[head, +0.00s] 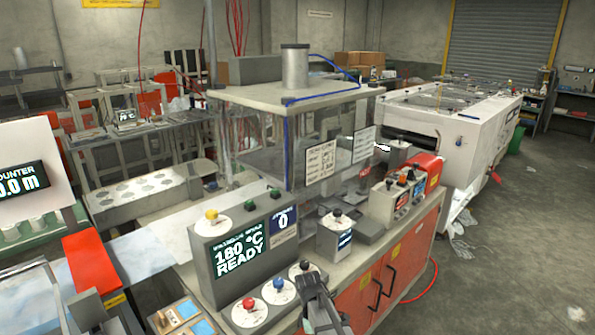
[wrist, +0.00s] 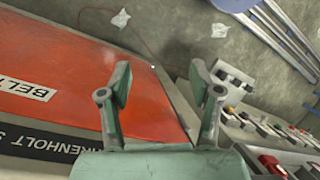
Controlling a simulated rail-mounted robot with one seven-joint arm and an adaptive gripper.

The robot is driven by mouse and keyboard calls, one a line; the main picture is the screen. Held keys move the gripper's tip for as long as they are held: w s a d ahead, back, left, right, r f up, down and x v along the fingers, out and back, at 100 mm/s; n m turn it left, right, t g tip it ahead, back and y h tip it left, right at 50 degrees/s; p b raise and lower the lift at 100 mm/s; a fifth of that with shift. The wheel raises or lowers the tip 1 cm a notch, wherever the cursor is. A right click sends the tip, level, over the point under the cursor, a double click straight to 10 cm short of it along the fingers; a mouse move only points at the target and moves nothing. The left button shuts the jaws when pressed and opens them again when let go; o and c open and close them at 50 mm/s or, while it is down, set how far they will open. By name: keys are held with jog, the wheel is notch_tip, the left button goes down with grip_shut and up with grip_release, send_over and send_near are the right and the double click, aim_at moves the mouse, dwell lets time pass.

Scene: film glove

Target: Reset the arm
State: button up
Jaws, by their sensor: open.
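My gripper (wrist: 160,85) shows in the wrist view with its two greenish fingers spread apart and nothing between them. It is above a red surface (wrist: 110,75) with a white "BELT" label and the grey floor beyond it. In the head view, part of my arm (head: 320,305) shows at the bottom centre, in front of the machine bench; I cannot make out the fingertips there.
A control box (head: 240,245) reading "180 °C READY" stands on the bench, with coloured knobs before it. A clear-walled enclosure (head: 255,135) rises behind it. Orange cabinet doors (head: 395,270) front the bench. Open floor (head: 500,250) lies to the right, with scraps on it.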

jog(key=s+d+f+m+g+b, duration=0.1)
jog(key=s+d+f+m, duration=0.25)
jog(key=s+f, duration=0.55)
jog(key=s+d+f+m+g+b, duration=0.1)
jog(key=s+d+f+m, duration=0.25)
jog(key=s+f, duration=0.55)
jog(key=s+d+f+m, duration=0.1)
jog(key=s+f+m, duration=0.1)
jog(key=s, duration=0.4)
jog(key=s+d+f+m+g+y+b, duration=0.1)
jog(key=s+f+m, duration=0.2)
jog(key=s, duration=0.4)
jog(key=s+f+m, duration=0.2)
jog(key=s+f, duration=0.2)
jog(key=s, duration=0.3)
jog(key=shift+d+m+g+y, duration=0.3)
jog(key=shift+d, duration=0.1)
